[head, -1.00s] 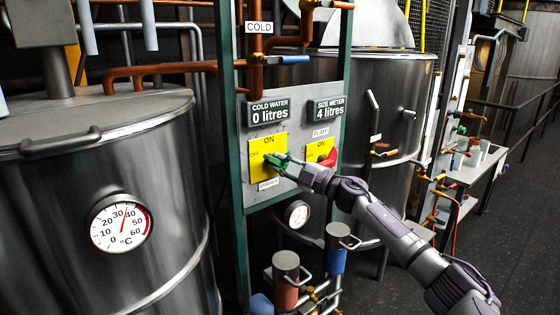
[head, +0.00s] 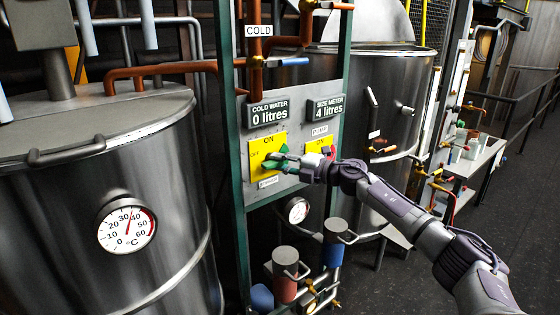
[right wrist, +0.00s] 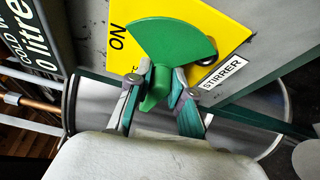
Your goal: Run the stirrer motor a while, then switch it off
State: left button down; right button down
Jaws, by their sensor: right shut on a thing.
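The stirrer switch is a yellow plate (head: 258,150) marked ON and OFF, with a green handle (head: 283,148) on it. In the right wrist view the handle (right wrist: 178,42) is a green fan shape with a narrower grip part. My right gripper (head: 275,161) is shut on that grip part; its fingers (right wrist: 163,88) sit on both sides of it. A white STIRRER label (right wrist: 224,72) is beside the plate. The OFF mark is partly covered in the wrist view, and I cannot tell exactly which mark the handle points to. My left gripper is out of view.
A second yellow switch plate, PUMP (head: 318,145), is close on the right, its red handle mostly behind my gripper. Displays above read 0 litres (head: 268,112) and 4 litres (head: 327,107). A steel tank (head: 110,180) with a thermometer (head: 127,225) stands left. Green posts (head: 233,190) frame the panel.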

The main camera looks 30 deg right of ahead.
jog(key=shift+f, duration=0.15)
jog(key=c, duration=1.1)
grip_release()
jog(key=shift+o, duration=0.2)
jog(key=v, duration=1.2)
